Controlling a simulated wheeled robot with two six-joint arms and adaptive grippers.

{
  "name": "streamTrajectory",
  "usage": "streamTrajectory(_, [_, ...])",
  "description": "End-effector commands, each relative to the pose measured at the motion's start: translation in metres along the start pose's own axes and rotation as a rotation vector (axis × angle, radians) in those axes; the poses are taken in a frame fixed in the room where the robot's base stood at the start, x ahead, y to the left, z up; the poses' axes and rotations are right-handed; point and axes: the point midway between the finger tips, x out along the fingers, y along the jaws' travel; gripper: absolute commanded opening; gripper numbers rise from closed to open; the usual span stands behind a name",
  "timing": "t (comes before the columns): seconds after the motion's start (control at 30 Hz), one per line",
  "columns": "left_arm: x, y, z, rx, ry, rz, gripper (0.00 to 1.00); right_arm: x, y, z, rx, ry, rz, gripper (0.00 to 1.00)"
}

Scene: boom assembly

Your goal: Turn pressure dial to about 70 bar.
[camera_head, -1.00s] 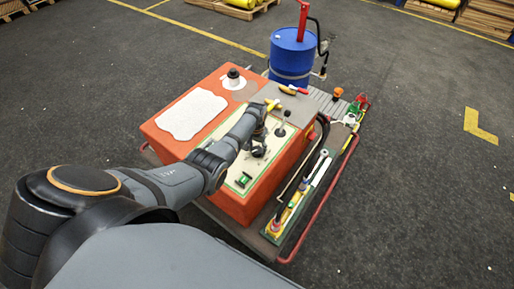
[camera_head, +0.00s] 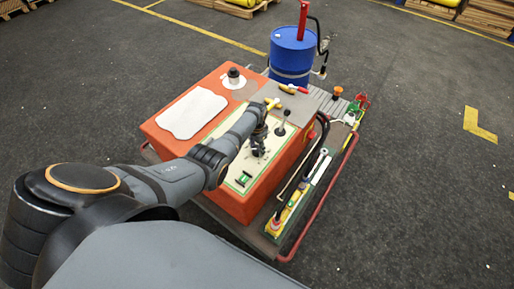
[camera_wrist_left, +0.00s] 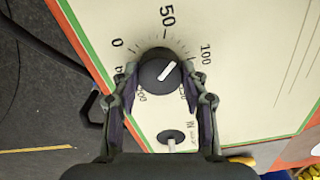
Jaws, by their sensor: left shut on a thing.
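The pressure dial (camera_wrist_left: 158,72) is a round black knob with a white pointer line on a cream panel (camera_wrist_left: 245,80). In the left wrist view the pointer lies between the 50 and 100 marks, roughly midway. My left gripper (camera_wrist_left: 160,75) is shut on the dial, with one finger on each side. In the head view my left gripper (camera_head: 259,140) is over the panel on top of the orange-red machine (camera_head: 238,207), and it hides the dial there. My right gripper is in neither view.
A black lever (camera_head: 281,130) and a green switch (camera_head: 243,179) are on the panel near the gripper. A blue drum (camera_head: 293,55) stands behind the machine. A red-railed tray with tools (camera_head: 296,196) runs along its right side.

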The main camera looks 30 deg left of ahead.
Motion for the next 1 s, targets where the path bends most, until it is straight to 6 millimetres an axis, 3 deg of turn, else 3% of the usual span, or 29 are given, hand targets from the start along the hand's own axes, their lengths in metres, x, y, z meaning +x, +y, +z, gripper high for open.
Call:
streamTrajectory(0.23, [-0.001,0.0,-0.001,-0.001,0.002,-0.001,0.13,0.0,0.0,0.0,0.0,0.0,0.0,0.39])
streamTrajectory(0.27, [-0.001,0.0,-0.001,-0.001,0.002,-0.001,0.48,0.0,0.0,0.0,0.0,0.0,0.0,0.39])
streamTrajectory(0.4, [0.0,0.0,-0.001,-0.001,0.002,0.0,0.67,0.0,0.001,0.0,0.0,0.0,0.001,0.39])
streamTrajectory(0.77, [-0.003,0.0,0.0,-0.001,0.001,0.0,0.67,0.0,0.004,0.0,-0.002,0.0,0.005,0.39])
streamTrajectory(1.0, [-0.042,-0.001,-0.001,0.0,0.006,-0.003,0.67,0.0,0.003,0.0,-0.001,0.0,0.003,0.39])
